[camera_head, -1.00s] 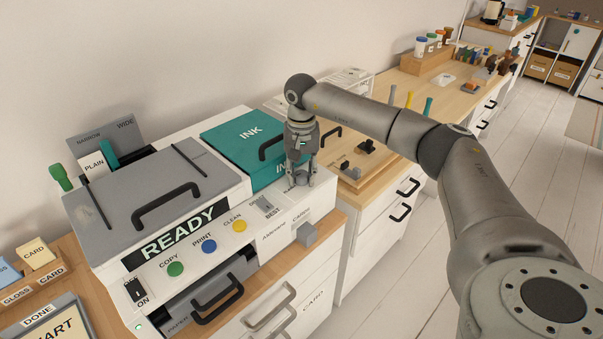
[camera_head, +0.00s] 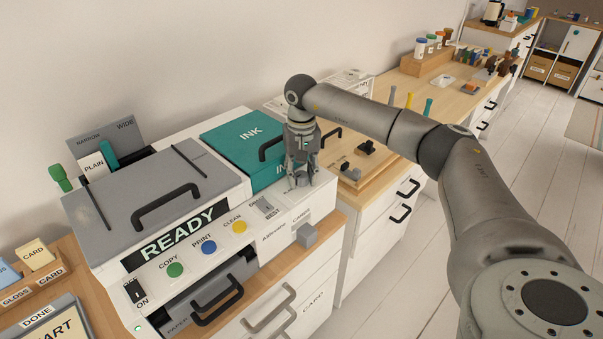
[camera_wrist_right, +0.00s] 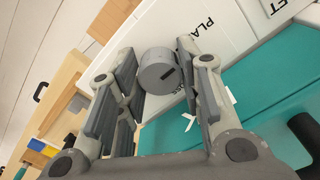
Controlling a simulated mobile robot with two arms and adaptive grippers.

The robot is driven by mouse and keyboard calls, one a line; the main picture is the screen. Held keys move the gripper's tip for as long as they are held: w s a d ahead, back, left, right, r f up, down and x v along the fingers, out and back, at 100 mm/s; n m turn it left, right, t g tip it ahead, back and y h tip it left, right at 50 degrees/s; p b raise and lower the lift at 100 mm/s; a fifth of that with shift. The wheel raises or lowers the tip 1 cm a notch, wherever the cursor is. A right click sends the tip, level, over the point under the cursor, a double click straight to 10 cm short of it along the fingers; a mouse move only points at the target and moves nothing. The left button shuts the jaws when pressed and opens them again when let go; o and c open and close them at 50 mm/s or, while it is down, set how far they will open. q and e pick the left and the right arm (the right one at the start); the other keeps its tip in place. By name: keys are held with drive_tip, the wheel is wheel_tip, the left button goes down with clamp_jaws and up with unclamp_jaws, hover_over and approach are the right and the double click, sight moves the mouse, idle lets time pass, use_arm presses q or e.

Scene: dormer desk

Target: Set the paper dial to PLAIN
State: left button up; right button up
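The paper dial (camera_wrist_right: 158,74) is a grey round knob with a dark mark on its face. In the right wrist view it sits between the fingers of my right gripper (camera_wrist_right: 155,68). The right finger is very near or touching it, and a narrow gap seems to show at the left finger. The printed word PLAIN (camera_wrist_right: 197,32) is partly hidden by the right finger. In the head view my right gripper (camera_head: 302,180) points down over the printer's right front corner and largely hides the dial. My left gripper is not in view.
The grey printer (camera_head: 150,195) shows READY, with COPY, PRINT and CLEAN buttons. A teal ink lid (camera_head: 240,140) is close behind my right gripper. A grey block (camera_head: 306,235) sticks out of the front below. A wooden board with small parts lies to the right.

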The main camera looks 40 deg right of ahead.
sight(302, 175)
drive_tip(key=o, duration=0.3)
drive_tip(key=shift+o, duration=0.2)
wheel_tip(302, 175, up, 12)
idle(0.4)
drive_tip(key=shift+f, duration=0.1)
idle(0.4)
